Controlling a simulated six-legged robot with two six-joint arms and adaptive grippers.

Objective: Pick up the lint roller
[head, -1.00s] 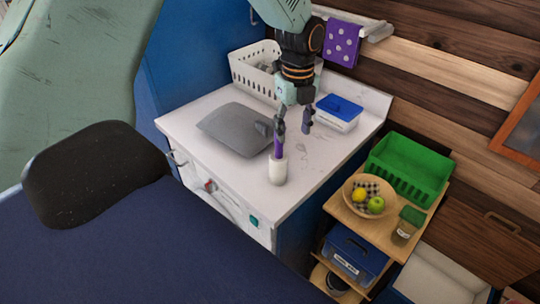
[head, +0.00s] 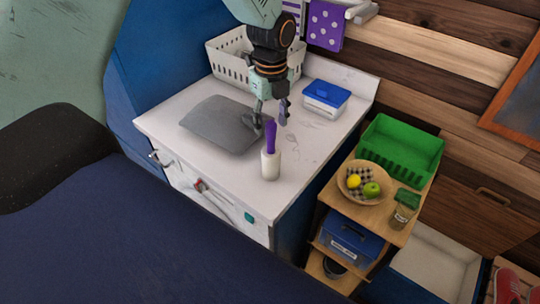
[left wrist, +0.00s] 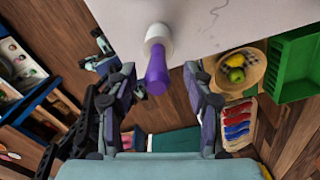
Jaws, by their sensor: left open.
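The lint roller has a white cylinder (head: 270,166) and a purple handle (head: 270,138). It stands upright, handle up, near the front edge of the white counter (head: 225,181). My left gripper (head: 271,116) is open and empty, its fingers just above and behind the handle in the head view. In the left wrist view, the purple handle (left wrist: 157,76) points between the two spread fingers (left wrist: 158,78), with a gap on each side. The white cylinder (left wrist: 158,38) is farther out. My right gripper is in neither view.
A grey slab (head: 210,123) lies left of the roller. A white basket (head: 228,69) and a blue-lidded box (head: 326,100) stand behind. Right of the counter, a wooden shelf holds a fruit bowl (head: 347,190), a jar (head: 402,211) and a green crate (head: 402,151).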

